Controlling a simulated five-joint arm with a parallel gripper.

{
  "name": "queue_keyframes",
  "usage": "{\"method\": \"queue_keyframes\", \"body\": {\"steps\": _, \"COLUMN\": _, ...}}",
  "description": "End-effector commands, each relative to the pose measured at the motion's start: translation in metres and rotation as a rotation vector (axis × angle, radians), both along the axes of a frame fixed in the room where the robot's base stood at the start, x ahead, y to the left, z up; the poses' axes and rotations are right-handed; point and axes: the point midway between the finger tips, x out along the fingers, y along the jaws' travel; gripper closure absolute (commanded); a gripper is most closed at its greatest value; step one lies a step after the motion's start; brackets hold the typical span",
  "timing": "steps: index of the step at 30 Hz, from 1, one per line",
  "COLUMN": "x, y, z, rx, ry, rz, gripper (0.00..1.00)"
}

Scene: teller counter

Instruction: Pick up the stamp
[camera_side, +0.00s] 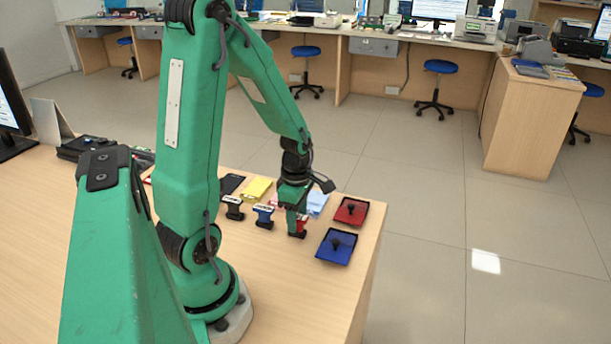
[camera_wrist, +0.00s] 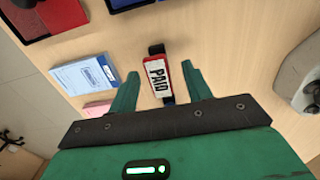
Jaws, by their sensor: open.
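A red stamp with a white label reading PAID (camera_wrist: 156,78) shows in the wrist view between the fingers of my gripper (camera_wrist: 160,69). My gripper is open, with a gap on each side of the stamp. In the side view, my gripper (camera_side: 297,210) points down over the red stamp (camera_side: 302,224), which is partly hidden by the fingers. I cannot tell whether they touch. A blue stamp (camera_side: 264,215) and a black stamp (camera_side: 233,208) stand in a row to the left.
A red ink pad (camera_side: 351,211) and a blue ink pad (camera_side: 337,246) lie right of my gripper, near the counter's edge. Yellow paper (camera_side: 256,190) and a light blue pad of slips (camera_side: 318,204) lie behind. The counter's front (camera_side: 290,290) is clear.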

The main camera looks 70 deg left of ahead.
Motion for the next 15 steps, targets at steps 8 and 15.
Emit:
{"method": "queue_keyframes", "body": {"steps": 8, "x": 0.000, "y": 0.001, "z": -0.026, "rx": -0.001, "ry": 0.002, "rz": 0.000, "gripper": 0.51}}
{"method": "queue_keyframes", "body": {"steps": 15, "x": 0.000, "y": 0.001, "z": -0.033, "rx": 0.000, "ry": 0.000, "rz": 0.000, "gripper": 0.51}}
